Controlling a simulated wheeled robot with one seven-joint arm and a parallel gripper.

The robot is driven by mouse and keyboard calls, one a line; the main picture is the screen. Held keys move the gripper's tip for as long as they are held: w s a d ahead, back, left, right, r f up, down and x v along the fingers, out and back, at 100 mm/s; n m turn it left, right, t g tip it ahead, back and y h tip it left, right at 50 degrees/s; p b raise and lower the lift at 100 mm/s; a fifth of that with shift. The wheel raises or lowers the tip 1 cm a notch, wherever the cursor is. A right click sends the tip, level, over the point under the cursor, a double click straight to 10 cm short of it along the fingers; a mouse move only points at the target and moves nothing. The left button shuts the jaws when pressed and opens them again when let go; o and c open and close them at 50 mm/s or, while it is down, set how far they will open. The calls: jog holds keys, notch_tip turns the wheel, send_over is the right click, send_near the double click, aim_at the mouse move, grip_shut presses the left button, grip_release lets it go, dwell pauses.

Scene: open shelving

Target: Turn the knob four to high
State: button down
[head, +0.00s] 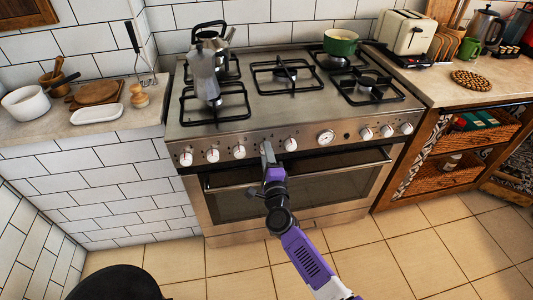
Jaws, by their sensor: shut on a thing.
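The stove's front panel (308,138) carries a row of white knobs. The first knob (186,158), second knob (212,155) and third knob (239,152) from the left are in plain view. Another knob (291,144) shows just right of my gripper (266,150). My gripper is at the panel, over the fourth place from the left, and is shut on the knob there. That knob is hidden behind my gripper, so its setting cannot be read. My arm reaches up from the bottom of the view.
A round dial (326,137) and more knobs (387,130) are to the right. The oven handle (300,173) runs below the panel. A moka pot (204,75), a kettle (209,36) and a green pot (340,42) stand on the stove. The floor (390,252) in front is clear.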

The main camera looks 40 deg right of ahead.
dwell(0.3)
jog(key=c, duration=0.9)
grip_release()
jog(key=shift+c, duration=0.2)
jog(key=v, duration=0.7)
jog(key=shift+s+a+p, duration=0.3)
jog(key=shift+p, duration=0.15)
